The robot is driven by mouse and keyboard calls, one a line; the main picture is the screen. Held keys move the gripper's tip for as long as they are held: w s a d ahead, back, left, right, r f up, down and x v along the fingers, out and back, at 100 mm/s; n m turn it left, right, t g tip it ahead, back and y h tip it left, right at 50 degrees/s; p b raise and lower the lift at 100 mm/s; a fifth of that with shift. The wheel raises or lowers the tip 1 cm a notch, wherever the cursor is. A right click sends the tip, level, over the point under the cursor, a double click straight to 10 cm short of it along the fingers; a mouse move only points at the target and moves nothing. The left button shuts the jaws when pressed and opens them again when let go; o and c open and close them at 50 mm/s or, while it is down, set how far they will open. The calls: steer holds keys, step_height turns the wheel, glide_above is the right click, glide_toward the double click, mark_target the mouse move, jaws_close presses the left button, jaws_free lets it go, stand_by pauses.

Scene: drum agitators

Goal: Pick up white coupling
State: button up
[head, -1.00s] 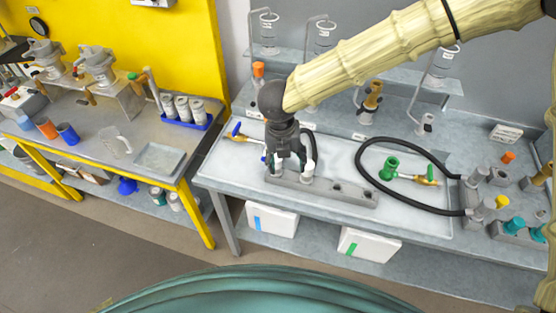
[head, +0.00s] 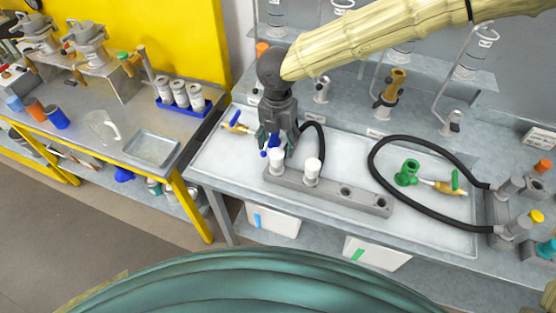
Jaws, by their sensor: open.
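Two white couplings stand upright in a grey block: the left white coupling (head: 276,160) at its left end and the right white coupling (head: 312,168) beside it. The grey block (head: 378,205) has two empty holes to the right. My gripper (head: 276,148) points down with its fingers apart, at or just behind the left white coupling. A blue part (head: 273,141) shows between the fingers. I cannot tell whether a finger touches the left coupling. The right coupling is clear of the gripper.
A black hose (head: 371,165) loops across the bench on the right, around a green fitting (head: 407,173). A brass valve with a blue handle (head: 236,122) lies behind left. Glassware stands on the back shelf.

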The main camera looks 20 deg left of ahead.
mark_target(277, 153)
step_height(277, 153, down, 2)
steer(key=shift+w+f, duration=0.1)
steer(key=shift+f, duration=0.05)
steer(key=shift+f+p, duration=0.5)
steer(key=shift+p, duration=0.1)
steer(key=shift+a+f+p, duration=0.15)
steer(key=shift+f+p, duration=0.85)
steer(key=shift+f, duration=1.25)
jaws_close()
